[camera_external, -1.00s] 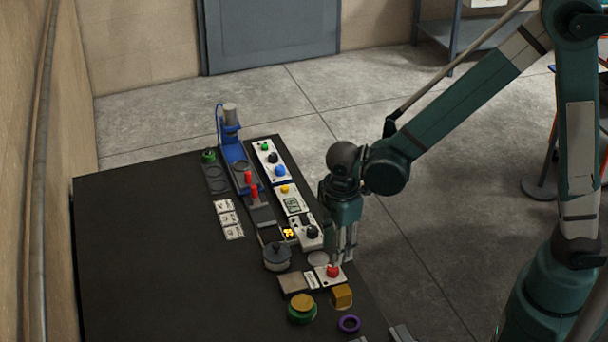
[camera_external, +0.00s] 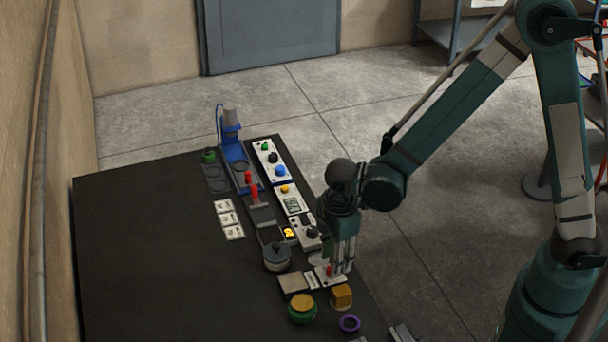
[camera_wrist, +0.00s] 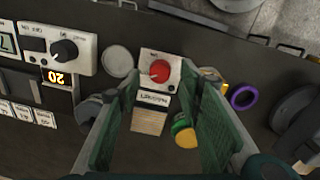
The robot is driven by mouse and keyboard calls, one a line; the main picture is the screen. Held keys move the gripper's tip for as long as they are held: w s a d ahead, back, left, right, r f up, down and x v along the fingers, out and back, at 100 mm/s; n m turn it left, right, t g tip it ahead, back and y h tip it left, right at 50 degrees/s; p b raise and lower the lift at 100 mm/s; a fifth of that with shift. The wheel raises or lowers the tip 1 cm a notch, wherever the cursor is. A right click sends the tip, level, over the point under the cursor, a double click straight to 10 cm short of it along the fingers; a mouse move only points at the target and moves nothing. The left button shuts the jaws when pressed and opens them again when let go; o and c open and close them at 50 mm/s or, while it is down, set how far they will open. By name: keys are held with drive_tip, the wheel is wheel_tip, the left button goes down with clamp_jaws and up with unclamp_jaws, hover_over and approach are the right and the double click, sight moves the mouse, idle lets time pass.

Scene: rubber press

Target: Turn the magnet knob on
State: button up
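The red magnet knob (camera_wrist: 160,71) sits on a white box (camera_wrist: 151,57) in the wrist view, with a label below it. In the external view the knob (camera_external: 329,270) is partly hidden by my gripper (camera_external: 340,270), which points down just above it. In the wrist view my gripper (camera_wrist: 165,85) is open, with its two fingers on either side of the knob. I cannot tell whether the fingers touch it.
A yellow block (camera_external: 341,295), a green-and-yellow round part (camera_external: 302,309) and a purple ring (camera_external: 349,323) lie nearby. The table's left side (camera_external: 150,260) is clear.

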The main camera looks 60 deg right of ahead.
drive_tip(key=shift+f, duration=1.35)
drive_tip(key=shift+c, duration=0.7)
drive_tip(key=c, duration=0.8)
